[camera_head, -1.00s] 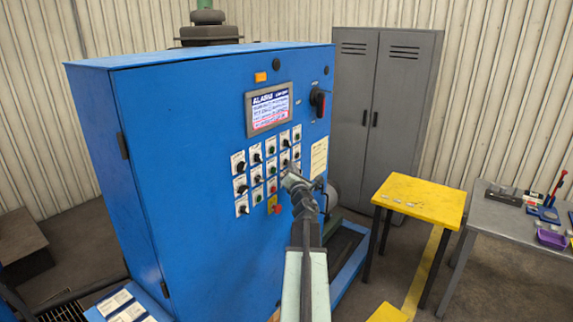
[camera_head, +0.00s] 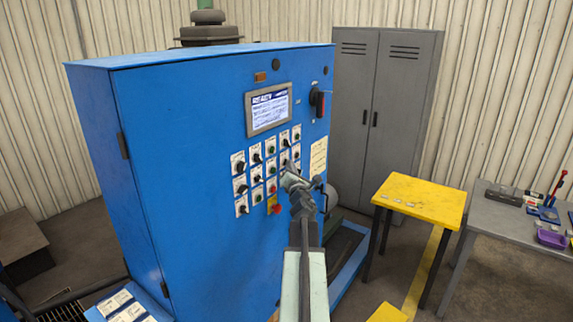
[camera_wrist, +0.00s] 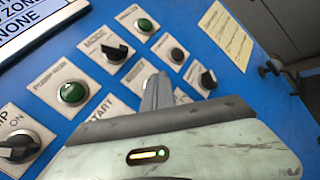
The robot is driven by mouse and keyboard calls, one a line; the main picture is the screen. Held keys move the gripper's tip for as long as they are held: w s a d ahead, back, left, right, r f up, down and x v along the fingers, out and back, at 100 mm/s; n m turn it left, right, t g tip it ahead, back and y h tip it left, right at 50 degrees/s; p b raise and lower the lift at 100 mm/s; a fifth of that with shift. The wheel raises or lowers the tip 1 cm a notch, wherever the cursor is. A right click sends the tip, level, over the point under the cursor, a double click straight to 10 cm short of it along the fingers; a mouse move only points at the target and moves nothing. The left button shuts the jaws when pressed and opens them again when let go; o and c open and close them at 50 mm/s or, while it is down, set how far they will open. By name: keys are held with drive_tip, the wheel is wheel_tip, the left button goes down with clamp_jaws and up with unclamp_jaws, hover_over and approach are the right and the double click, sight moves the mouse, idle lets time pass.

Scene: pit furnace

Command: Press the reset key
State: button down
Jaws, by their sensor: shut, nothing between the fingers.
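The blue control cabinet (camera_head: 215,260) carries rows of buttons and knobs on white label plates below a screen (camera_head: 269,109). My gripper (camera_head: 287,178) is shut and empty, its tip in front of the right part of the key rows. In the wrist view my shut fingers (camera_wrist: 157,88) point up over a label plate and cover what is on it. A green button (camera_wrist: 145,25) is above them and another green button (camera_wrist: 73,93) to the left. I cannot read which key is the reset key, nor tell whether the fingertip touches the panel.
A black knob (camera_wrist: 115,50) and a dark button (camera_wrist: 177,55) sit close around my fingers. A red button (camera_head: 277,209) is low on the panel. A yellow table (camera_head: 425,200), a grey workbench (camera_head: 490,215) and a grey locker (camera_head: 385,120) stand to the right.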

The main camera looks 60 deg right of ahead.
drive_tip(key=shift+s, duration=0.8)
drive_tip(key=s, duration=0.5)
idle(0.8)
